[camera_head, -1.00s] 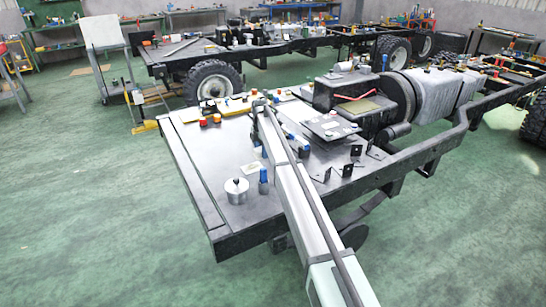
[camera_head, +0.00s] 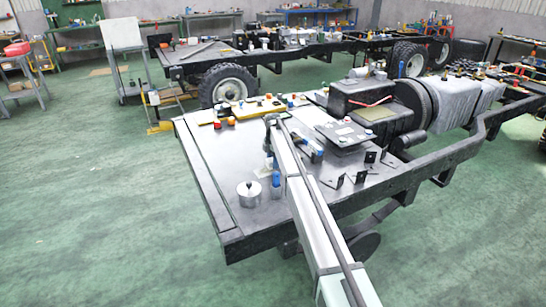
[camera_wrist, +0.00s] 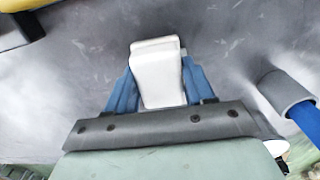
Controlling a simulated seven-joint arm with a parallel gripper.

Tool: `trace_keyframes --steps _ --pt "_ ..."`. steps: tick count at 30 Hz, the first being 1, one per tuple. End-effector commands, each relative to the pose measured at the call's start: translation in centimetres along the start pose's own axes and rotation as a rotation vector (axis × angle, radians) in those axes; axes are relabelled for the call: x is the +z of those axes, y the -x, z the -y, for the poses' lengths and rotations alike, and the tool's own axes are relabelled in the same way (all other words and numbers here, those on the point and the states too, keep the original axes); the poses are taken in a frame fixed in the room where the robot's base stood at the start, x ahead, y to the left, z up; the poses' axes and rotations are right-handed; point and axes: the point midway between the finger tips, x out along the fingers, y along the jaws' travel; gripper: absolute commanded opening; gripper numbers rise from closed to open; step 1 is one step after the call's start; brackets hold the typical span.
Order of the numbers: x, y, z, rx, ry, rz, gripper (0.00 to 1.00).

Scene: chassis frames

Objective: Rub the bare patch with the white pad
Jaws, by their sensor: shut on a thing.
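In the wrist view, the white pad (camera_wrist: 158,75) is held between the two blue fingers of my gripper (camera_wrist: 157,82), which is shut on it. Grey scuffed metal (camera_wrist: 85,55) of the plate lies beneath. I cannot tell whether the pad touches it. Lighter areas show on the metal, but I cannot tell the bare patch's outline. In the head view, my arm reaches over the flat metal plate (camera_head: 212,150) at the end of the near chassis, and the gripper is not clearly made out there. A pale rectangle (camera_head: 261,171) lies on the plate beside the arm.
A grey cylinder with a blue handle (camera_wrist: 287,92) stands close right of the gripper. A yellow piece (camera_wrist: 25,10) is at top left. In the head view, a round metal pot (camera_head: 249,194) and several black brackets (camera_head: 357,177) stand on the plate.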

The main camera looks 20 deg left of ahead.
Motion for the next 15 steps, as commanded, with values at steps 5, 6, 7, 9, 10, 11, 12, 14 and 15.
trace_keyframes --steps 5,6,7,9,10,11,12,14,15 --pt "-0.4 -2.0 0.0 0.000 0.001 0.000 0.29" --pt "-0.8 -1.8 0.0 0.001 0.001 0.000 0.25" --pt "-1.1 -1.9 0.0 0.001 0.001 0.000 0.25" --pt "-1.7 -1.9 0.0 0.001 0.001 0.000 0.25" --pt "-2.0 -2.0 0.0 0.001 0.001 0.000 0.25" --pt "-2.3 -1.9 0.0 0.001 0.001 0.000 0.25" --pt "-2.7 -2.0 0.0 0.000 0.001 0.000 0.25" --pt "-3.2 -2.0 0.0 0.000 0.002 0.000 0.24" --pt "-3.5 -2.0 0.0 0.000 0.001 0.000 0.24"
